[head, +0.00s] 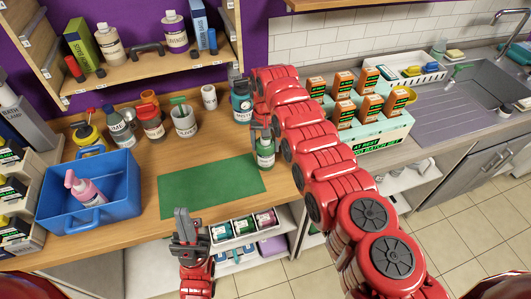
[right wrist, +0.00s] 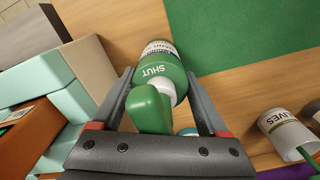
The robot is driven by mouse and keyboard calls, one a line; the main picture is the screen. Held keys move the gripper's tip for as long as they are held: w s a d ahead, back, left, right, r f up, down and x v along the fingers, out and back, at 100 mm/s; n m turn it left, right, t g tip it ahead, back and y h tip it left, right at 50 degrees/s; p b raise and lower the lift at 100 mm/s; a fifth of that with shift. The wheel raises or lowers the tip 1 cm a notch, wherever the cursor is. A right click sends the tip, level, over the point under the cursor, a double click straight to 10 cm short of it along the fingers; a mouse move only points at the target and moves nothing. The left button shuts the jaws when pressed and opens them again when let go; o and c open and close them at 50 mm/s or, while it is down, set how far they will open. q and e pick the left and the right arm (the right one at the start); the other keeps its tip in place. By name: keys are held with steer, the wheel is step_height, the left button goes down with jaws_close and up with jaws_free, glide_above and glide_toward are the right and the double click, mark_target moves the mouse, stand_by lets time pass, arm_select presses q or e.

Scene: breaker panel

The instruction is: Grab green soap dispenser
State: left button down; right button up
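The green soap dispenser (head: 265,154) stands upright by the right end of the green mat (head: 210,187). It has a white label and a green pump head. My right gripper (head: 265,132) reaches down over it. In the right wrist view the dispenser (right wrist: 160,72) lies between the two fingertips, its pump head between the fingers. The fingers are apart, close beside the bottle, and I see no clear grip on it. My left gripper (head: 187,222) is over the counter's front edge, away from the dispenser, with nothing visible in it; its finger gap is unclear.
A blue bin (head: 120,185) with a pink pump bottle (head: 84,188) stands left of the mat. A dark teal bottle (head: 241,103) and several cups stand behind. A mint crate with orange boxes (head: 371,106) is right of my right arm. The mat is bare.

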steer(key=c, duration=0.7)
jaws_close()
steer(key=shift+r, duration=0.1)
